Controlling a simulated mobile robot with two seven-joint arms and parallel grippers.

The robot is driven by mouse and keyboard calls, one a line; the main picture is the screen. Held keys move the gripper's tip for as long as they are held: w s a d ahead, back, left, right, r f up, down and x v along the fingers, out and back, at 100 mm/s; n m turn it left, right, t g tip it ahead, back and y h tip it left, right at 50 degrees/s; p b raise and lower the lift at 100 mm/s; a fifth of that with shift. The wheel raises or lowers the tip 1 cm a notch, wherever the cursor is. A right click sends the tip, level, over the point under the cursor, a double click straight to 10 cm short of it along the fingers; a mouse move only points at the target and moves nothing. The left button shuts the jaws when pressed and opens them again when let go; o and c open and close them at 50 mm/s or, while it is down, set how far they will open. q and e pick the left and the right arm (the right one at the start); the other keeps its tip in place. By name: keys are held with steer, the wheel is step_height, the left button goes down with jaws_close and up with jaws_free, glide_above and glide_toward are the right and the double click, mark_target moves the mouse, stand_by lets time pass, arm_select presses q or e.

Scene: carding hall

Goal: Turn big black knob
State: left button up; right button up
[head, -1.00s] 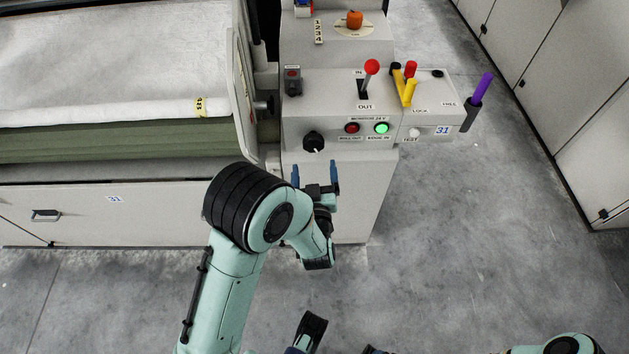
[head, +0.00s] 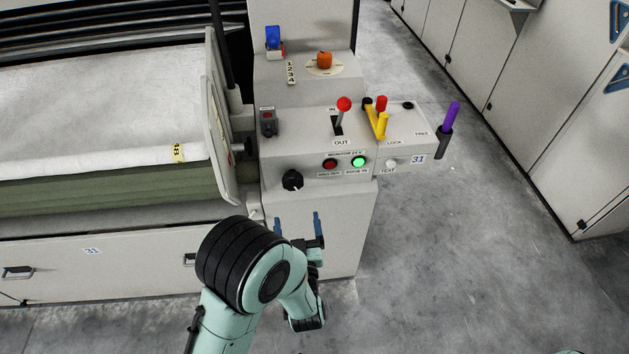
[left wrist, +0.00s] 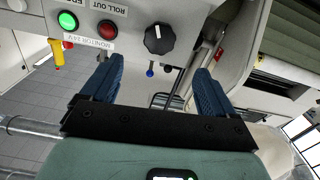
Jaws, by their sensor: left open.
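The big black knob (head: 292,180) sits on the front of the grey control panel (head: 310,200), left of a red and a green light. It has a white pointer mark and also shows in the left wrist view (left wrist: 159,39), ahead of the fingers. My left gripper (head: 298,222) is below the knob in the head view, its two blue fingers pointing up toward the panel. In the left wrist view the left gripper (left wrist: 155,85) is open and empty, with the knob beyond and between its fingertips, apart from them. My right gripper is not in view.
A red-ball lever (head: 343,105), yellow lever (head: 379,122) and purple handle (head: 451,116) stand to the right of the knob. The white roll (head: 110,110) lies on the machine at left. Open grey floor (head: 440,250) lies at right, before the cabinets (head: 540,100).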

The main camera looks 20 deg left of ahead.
mark_target(293, 186)
arm_select(q)
steer(key=w+a+m, duration=0.1)
steer(key=w+a, duration=0.1)
steer(key=w, duration=0.1)
steer(key=w+a+m+b, duration=0.1)
steer(key=w+a, duration=0.1)
steer(key=w, duration=0.2)
steer(key=w+a+b, duration=0.1)
steer(key=w+a, duration=0.1)
steer(key=w, duration=0.2)
steer(key=shift+a+m, duration=0.35)
steer(key=shift+m, duration=0.05)
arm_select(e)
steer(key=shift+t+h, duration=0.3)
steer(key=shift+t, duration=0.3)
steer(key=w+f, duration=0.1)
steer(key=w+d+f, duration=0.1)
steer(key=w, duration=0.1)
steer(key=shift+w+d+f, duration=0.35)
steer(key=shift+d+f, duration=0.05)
